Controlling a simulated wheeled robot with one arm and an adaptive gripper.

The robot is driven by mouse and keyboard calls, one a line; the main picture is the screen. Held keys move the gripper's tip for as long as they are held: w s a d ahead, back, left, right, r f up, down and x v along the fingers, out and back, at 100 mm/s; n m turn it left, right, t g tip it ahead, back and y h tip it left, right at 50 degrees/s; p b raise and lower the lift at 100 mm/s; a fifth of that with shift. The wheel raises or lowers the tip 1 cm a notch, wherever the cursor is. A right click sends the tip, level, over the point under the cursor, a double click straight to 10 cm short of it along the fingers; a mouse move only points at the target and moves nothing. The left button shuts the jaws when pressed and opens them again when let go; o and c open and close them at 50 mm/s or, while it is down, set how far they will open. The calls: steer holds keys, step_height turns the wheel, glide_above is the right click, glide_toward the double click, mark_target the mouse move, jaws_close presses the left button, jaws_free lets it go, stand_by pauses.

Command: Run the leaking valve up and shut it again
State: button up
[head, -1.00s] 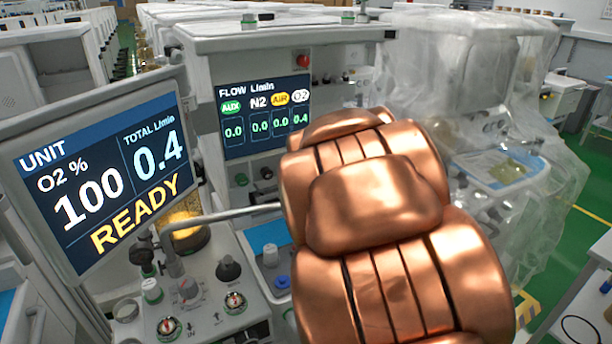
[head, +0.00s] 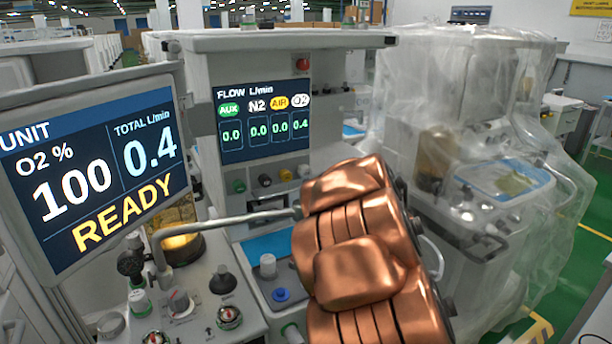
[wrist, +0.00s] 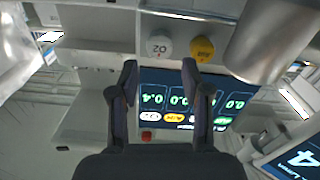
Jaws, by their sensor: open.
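The flow display (head: 265,119) in the head view reads 0.0 for AUX, N2 and AIR, and 0.4 for O2. Below it is a row with a green knob (head: 239,186), a black knob (head: 264,180) and a yellow knob (head: 286,175). In the wrist view, upside down, the white O2 knob (wrist: 158,47) sits beside the yellow knob (wrist: 202,48). My gripper (wrist: 160,76) is open and empty. Its fingertips point toward the knobs, with the O2 knob roughly between them, a little beyond the tips. My copper arm hides the gripper in the head view.
A big metallic cylinder (wrist: 272,38) is close to the right in the wrist view. A plastic-draped machine (head: 450,130) stands to the right.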

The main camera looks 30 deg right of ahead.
mark_target(307, 174)
steer(key=w, duration=0.4)
steer(key=w+p, duration=0.1)
steer(key=w, duration=0.2)
steer(key=shift+w+d, duration=0.1)
steer(key=shift+d, duration=0.25)
steer(key=c, duration=0.9)
steer(key=shift+f+b, duration=0.1)
steer(key=shift+b, duration=0.2)
